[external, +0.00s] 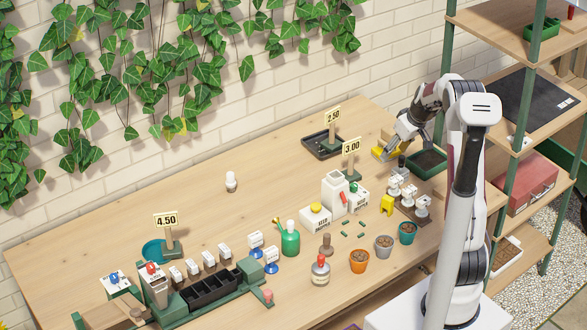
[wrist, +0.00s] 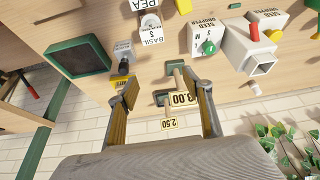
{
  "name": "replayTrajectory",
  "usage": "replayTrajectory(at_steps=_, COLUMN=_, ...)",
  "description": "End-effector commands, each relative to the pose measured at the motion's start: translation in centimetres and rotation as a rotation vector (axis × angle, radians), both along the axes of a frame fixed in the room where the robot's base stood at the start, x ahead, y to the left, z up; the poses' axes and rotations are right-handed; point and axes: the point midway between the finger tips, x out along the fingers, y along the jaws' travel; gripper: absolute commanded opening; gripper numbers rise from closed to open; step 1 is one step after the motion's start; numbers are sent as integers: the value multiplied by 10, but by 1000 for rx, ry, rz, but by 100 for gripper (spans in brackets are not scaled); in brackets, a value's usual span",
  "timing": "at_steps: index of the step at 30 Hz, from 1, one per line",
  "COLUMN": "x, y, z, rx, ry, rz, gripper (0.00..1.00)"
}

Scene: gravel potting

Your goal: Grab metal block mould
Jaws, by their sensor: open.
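My gripper (external: 386,153) is open and empty, above the back right of the table. In the wrist view its two fingers, with tan inner pads, stand wide apart (wrist: 166,92). A small grey piece with a dark knob (external: 401,163) stands just right of the gripper, next to the green soil tray. It looks like the metal block mould, but I cannot be sure. In the wrist view a grey piece with a dark knob (wrist: 123,65) lies beyond the left fingertip, apart from it.
The green soil tray (external: 441,172) lies right of the gripper. Price signs 3.00 (external: 351,147) and 2.50 (external: 333,115) stand left of it.

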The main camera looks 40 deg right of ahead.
Motion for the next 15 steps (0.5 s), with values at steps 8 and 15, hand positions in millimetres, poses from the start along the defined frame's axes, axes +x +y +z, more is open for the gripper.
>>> replayTrajectory(at_steps=8, x=9, y=-55, z=-50, rx=-4, ry=6, rz=-19, gripper=50)
replayTrajectory(at_steps=15, x=11, y=-80, z=-74, rx=-10, ry=6, rz=-26, gripper=50)
